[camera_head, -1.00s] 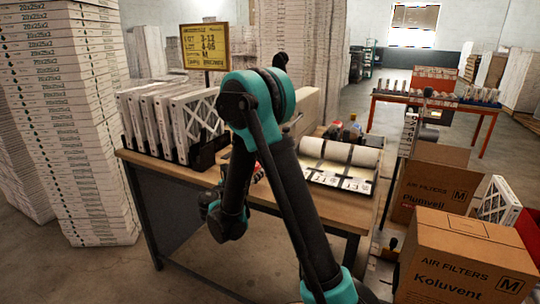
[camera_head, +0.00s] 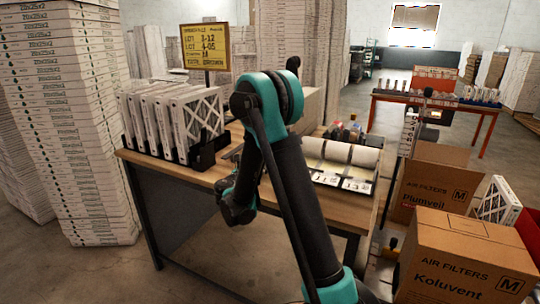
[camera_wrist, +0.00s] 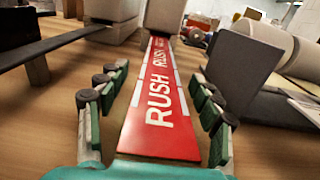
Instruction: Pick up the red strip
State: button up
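The red strip (camera_wrist: 160,105), printed with white RUSH lettering and white edge dashes, lies along the wooden table top in the wrist view. Its far end reaches a pale block (camera_wrist: 178,14); I cannot tell whether it goes under it. My gripper (camera_wrist: 161,80) is open, with one finger on each side of the strip and nothing held. In the head view my arm covers this part of the table (camera_head: 355,205), and the strip does not show.
In the wrist view a grey holder with white rolls (camera_wrist: 245,60) stands right of my gripper. A dark bar (camera_wrist: 45,45) lies to the left. In the head view, upright filters (camera_head: 172,118) stand on the left of the table and cartons (camera_head: 465,260) stand at right.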

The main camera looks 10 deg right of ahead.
jog(key=c, duration=0.8)
jog(key=shift+r, duration=0.15)
